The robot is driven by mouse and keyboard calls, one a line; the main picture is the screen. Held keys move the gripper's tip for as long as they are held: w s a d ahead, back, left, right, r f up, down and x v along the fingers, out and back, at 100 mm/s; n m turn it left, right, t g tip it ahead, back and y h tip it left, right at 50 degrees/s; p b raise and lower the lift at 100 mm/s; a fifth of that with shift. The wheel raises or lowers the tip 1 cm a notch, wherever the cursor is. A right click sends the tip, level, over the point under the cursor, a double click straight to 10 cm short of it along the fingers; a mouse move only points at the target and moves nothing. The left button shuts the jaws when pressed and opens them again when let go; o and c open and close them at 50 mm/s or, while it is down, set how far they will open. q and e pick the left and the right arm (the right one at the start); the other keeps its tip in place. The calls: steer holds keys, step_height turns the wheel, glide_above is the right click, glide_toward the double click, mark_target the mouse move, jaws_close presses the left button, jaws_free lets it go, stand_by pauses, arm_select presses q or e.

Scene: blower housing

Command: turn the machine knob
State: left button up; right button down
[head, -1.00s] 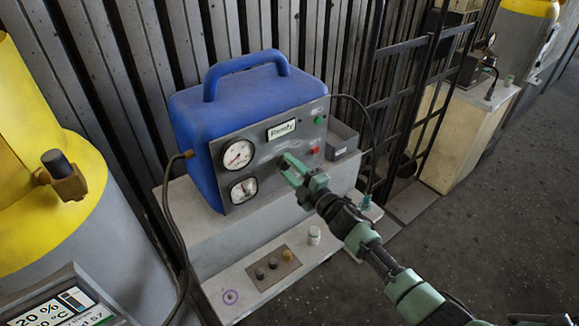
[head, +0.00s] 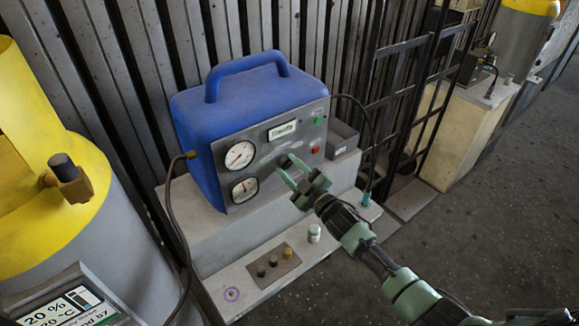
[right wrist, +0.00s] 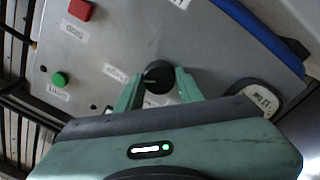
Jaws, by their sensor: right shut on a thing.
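The blue machine (head: 240,98) stands on a pale stepped base, its grey front panel facing me. The black machine knob (head: 286,161) is on that panel, right of the two gauges. My right gripper (head: 286,171) is at the knob with one finger on each side. In the right wrist view the round black knob (right wrist: 158,78) sits between the two green fingertips (right wrist: 157,82), which are shut on it. A small light pointer mark shows on the knob. My left gripper is not in view.
A green button (head: 318,121) and a red button (head: 315,149) sit right of the knob. Two white gauges (head: 240,155) are on the left. A small white bottle (head: 314,233) and a plate with small knobs (head: 270,266) are on the lower step. A yellow tank (head: 45,150) stands at left.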

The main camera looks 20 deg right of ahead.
steer(key=shift+f, duration=0.1)
stand_by(0.3)
steer(key=c, duration=0.9)
jaws_free()
steer(key=b+v, duration=0.1)
steer(key=v, duration=0.6)
steer(key=shift+s+d, duration=0.15)
steer(key=shift+s, duration=0.25)
steer(key=shift+f, duration=0.1)
